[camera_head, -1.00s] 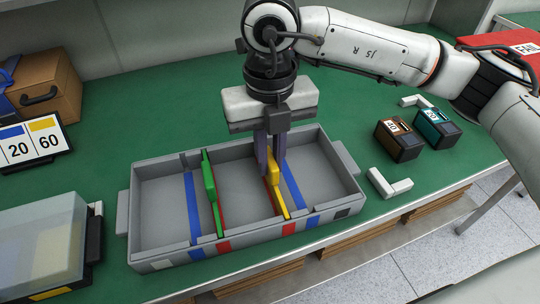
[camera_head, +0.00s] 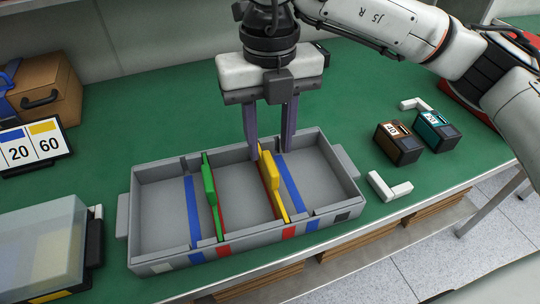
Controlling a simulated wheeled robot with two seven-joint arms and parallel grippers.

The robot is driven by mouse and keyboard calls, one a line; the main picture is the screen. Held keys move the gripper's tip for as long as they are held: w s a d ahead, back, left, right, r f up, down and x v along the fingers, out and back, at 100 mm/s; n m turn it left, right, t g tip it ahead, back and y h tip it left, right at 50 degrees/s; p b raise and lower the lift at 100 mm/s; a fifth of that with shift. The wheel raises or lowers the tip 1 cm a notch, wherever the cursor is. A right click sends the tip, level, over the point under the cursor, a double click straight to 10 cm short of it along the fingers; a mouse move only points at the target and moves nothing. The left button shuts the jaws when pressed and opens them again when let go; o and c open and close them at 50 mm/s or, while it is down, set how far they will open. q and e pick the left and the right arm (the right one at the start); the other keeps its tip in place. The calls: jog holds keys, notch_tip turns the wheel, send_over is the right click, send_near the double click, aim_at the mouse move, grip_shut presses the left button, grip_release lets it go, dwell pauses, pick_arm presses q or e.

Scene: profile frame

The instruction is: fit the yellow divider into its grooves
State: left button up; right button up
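The yellow divider (camera_head: 271,172) stands upright across the right part of the grey box (camera_head: 150,266). It runs along a red strip on the box floor, left of a blue strip (camera_head: 292,188). Whether its ends are fully down in the grooves I cannot tell. The green divider (camera_head: 210,190) stands farther left, between another blue strip and a red strip. My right gripper (camera_head: 270,153) is above the yellow divider with its fingers wide apart, one on each side of its top, and holds nothing. My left gripper is not in view.
A translucent-lidded bin (camera_head: 42,245) is at the front left. Two small dark boxes, brown-topped (camera_head: 398,143) and teal-topped (camera_head: 437,130), and white corner pieces (camera_head: 388,188) lie right of the grey box.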

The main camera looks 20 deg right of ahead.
jog(key=shift+r, duration=2.3)
